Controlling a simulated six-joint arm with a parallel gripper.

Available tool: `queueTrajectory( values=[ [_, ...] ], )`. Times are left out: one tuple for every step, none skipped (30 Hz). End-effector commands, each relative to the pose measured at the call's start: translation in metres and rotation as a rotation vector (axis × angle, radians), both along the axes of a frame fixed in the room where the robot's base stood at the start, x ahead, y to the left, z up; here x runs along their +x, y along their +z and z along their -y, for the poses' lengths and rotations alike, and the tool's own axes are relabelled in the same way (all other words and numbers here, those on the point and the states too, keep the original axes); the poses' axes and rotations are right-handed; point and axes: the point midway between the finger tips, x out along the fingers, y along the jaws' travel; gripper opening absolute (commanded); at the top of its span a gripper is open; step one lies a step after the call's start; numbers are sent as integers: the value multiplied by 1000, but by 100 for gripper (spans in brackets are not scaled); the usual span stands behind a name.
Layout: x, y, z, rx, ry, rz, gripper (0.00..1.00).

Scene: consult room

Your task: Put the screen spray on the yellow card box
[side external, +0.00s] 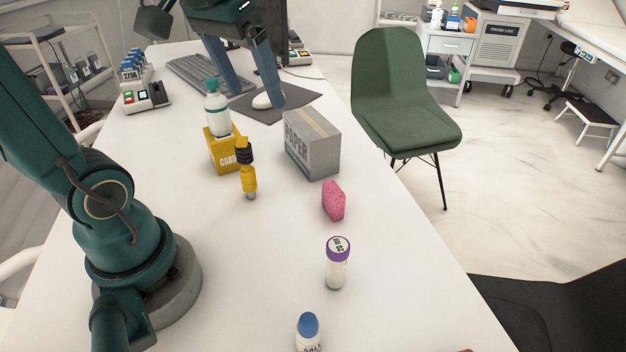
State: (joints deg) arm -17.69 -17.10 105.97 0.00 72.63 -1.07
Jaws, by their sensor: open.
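The screen spray (217,119), a white bottle with a teal cap, stands upright and appears to rest on top of the yellow card box (228,157). The box has "CARD" lettering on its front. My gripper (253,97) is at the top of the picture, behind and to the right of the spray. Its two blue-grey fingers are spread apart with nothing held between them, and they are clear of the bottle. The bottle's base meets the box top, with no visible gap.
A yellow and black item (249,178) stands just in front of the card box. A grey paper box (312,145) is to its right. A pink sponge (333,201), a purple-capped tube (337,268) and a blue-capped bottle (308,332) stand nearer. A keyboard (195,72) and mouse (262,101) lie behind.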

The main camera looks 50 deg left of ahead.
Motion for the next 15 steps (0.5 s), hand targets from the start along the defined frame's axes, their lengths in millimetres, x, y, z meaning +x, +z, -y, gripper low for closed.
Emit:
queueTrajectory(
  values=[
    [-10,-8,15,8,-58,24,86],
    [-15,-13,22,12,-88,39,86],
    [-22,-20,31,18,-126,60,86],
    [-27,-25,37,21,-153,74,86],
    [-32,-30,42,24,-178,87,86],
    [-38,-37,48,26,-210,104,86],
    [-42,-41,52,29,-230,116,86],
    [-45,-46,55,30,-250,126,86],
    [-50,-51,59,31,-272,138,86],
    [-52,-55,61,32,-286,146,86],
    [-55,-58,63,32,-298,151,86],
    [-57,-61,65,33,-310,159,86],
    [-59,-63,66,33,-317,162,86],
    [-59,-64,67,33,-322,166,86],
    [-60,-65,68,33,-326,168,86]
  ],
)
